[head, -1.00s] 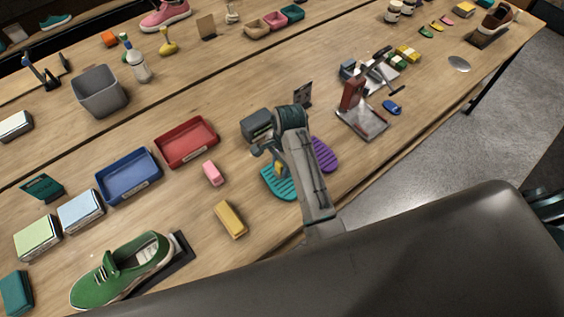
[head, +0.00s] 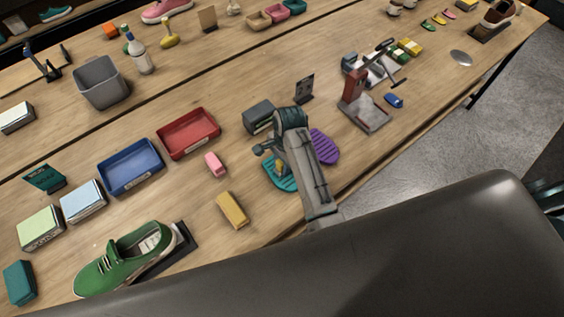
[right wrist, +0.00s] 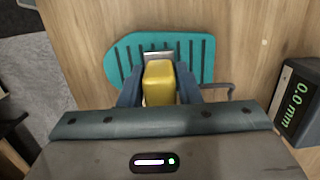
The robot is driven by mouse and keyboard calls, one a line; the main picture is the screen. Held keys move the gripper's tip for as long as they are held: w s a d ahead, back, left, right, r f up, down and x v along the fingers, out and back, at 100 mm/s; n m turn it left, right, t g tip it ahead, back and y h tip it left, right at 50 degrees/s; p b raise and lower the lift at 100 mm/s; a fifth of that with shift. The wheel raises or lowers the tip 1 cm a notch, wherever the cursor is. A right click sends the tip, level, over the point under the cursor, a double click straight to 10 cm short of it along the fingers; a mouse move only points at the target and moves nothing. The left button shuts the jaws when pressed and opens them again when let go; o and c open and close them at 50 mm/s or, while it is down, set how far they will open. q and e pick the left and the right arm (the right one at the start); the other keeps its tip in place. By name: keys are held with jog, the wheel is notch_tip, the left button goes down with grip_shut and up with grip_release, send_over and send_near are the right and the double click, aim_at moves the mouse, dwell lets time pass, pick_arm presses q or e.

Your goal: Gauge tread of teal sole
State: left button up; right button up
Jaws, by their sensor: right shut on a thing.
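The teal sole (head: 286,184) lies flat on the table in the head view, partly covered by my right arm. It also shows in the right wrist view (right wrist: 199,48), with dark grooves across it. My right gripper (right wrist: 159,78) is shut on a yellow probe (right wrist: 160,88) with a pale metal tip. The tip is over the grooved part of the sole; whether it touches cannot be told. A grey gauge box (head: 258,116) stands just behind the sole. Its display reads 0.0 mm in the right wrist view (right wrist: 300,101). My left gripper is out of view.
A purple sole (head: 325,148) lies right of my arm. A red stand (head: 356,98) is at the right. The table's front edge is close.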

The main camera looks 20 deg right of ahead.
jog(key=shift+f, duration=0.55)
dwell(1.6)
jog(key=shift+r, duration=3.55)
jog(key=shift+d, duration=0.1)
